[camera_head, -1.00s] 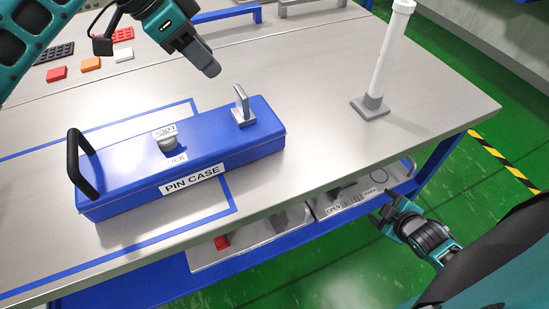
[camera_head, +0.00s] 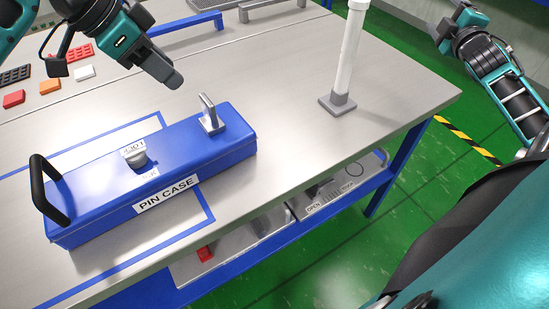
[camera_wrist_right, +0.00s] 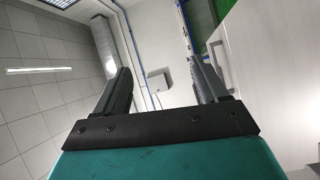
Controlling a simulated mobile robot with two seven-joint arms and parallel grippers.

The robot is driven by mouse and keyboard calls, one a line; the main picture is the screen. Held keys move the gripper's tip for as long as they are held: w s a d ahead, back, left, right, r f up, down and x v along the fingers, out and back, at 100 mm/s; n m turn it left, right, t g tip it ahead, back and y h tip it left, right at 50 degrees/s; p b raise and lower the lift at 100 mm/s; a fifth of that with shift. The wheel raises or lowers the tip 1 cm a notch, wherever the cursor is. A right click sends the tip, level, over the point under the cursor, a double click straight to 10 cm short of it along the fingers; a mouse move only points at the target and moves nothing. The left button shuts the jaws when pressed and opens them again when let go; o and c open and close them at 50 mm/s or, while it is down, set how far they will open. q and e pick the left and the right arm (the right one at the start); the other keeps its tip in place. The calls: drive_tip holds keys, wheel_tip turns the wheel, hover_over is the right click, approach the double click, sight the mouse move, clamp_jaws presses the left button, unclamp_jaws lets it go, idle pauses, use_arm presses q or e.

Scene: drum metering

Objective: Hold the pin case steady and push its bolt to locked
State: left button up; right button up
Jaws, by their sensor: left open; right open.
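The blue pin case (camera_head: 190,160) lies on the metal table inside a blue taped outline. It has a black handle (camera_head: 42,188) at its left end, a round grey knob (camera_head: 134,156) with small labels on top, and an upright metal plate (camera_head: 209,113) near its right end. My left gripper (camera_head: 172,78) is above the table behind the case, apart from it; its jaws are open. My right arm is raised at the far right, beyond the table's edge, with its gripper near the top of the head view. In the right wrist view my right gripper (camera_wrist_right: 160,85) is open and empty, facing walls and ceiling.
A white post on a grey base (camera_head: 338,103) stands right of the case. Several coloured blocks lie at the back left, including an orange one (camera_head: 49,86). A lower shelf (camera_head: 240,243) holds trays with labels. The table between case and post is clear.

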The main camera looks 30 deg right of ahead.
drive_tip(key=w+a+r+m+t+h, duration=0.1)
drive_tip(key=a+r+m+t+h, duration=0.2)
drive_tip(key=r, duration=1.2)
drive_tip(key=a+r+m+t+h, duration=0.15)
drive_tip(key=a+r, duration=0.35)
drive_tip(key=r, duration=1)
drive_tip(key=s+a+r+m+t+h, duration=0.25)
drive_tip(key=s+a+r+m, duration=0.2)
drive_tip(key=r, duration=0.55)
drive_tip(key=w+a+f+n+y, duration=0.3)
drive_tip(key=w+a+f, duration=0.2)
drive_tip(key=f, duration=0.2)
drive_tip(key=w+a+f+n+y, duration=0.3)
drive_tip(key=w+a+f, duration=0.2)
drive_tip(key=f, duration=0.3)
drive_tip(key=n+g+y, duration=0.5)
drive_tip(key=n+y, duration=0.6)
drive_tip(key=n, duration=1.9)
approach(217, 129)
drive_tip(key=w, duration=1.1)
drive_tip(key=shift+a, duration=0.15)
